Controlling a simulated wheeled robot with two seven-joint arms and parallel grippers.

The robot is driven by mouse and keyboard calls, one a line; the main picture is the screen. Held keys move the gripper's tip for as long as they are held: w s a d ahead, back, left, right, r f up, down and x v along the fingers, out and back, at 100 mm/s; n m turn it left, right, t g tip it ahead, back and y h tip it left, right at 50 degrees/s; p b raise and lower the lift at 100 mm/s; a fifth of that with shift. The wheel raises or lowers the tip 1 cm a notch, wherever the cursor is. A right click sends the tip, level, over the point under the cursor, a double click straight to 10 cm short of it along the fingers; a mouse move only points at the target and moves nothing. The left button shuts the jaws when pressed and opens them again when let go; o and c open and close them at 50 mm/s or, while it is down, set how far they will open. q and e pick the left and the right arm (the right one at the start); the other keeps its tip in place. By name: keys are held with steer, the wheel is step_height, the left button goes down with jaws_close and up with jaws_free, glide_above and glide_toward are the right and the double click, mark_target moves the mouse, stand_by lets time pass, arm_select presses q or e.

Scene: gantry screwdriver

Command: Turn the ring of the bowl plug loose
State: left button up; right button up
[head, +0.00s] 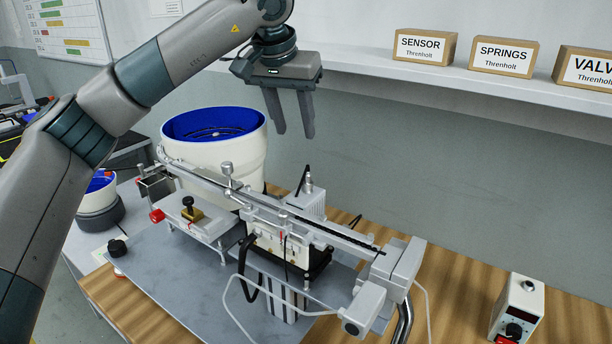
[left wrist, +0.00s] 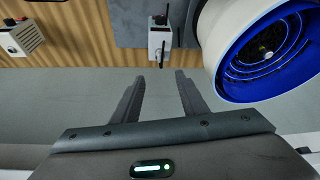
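My left gripper (head: 294,132) hangs fingers-down above and behind the feeder, right of the white bowl (head: 245,160) with the blue inside. Its two fingers are apart with nothing between them; they also show apart in the left wrist view (left wrist: 159,85). Below the gripper, a small upright metal connector (head: 308,183), which looks like the bowl plug, stands on a grey box (head: 305,206) with a thin black line beside it. The gripper is well clear of it. The ring is too small to make out. My right gripper is not in view.
A metal rail (head: 330,233) runs from the bowl to a grey block (head: 369,305) in front. A white control box (head: 518,308) stands on the wooden bench at right. A shelf (head: 440,73) with labelled cartons runs along the wall. The space around the gripper is free.

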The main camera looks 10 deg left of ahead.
mark_target(306, 176)
arm_select(q)
steer(key=p+x, duration=0.1)
steer(key=x, duration=1.4)
steer(key=shift+s, duration=0.2)
steer(key=shift+w+f, duration=0.3)
steer(key=shift+f, duration=0.35)
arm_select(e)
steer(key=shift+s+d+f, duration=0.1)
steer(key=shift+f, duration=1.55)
arm_select(q)
jaws_close()
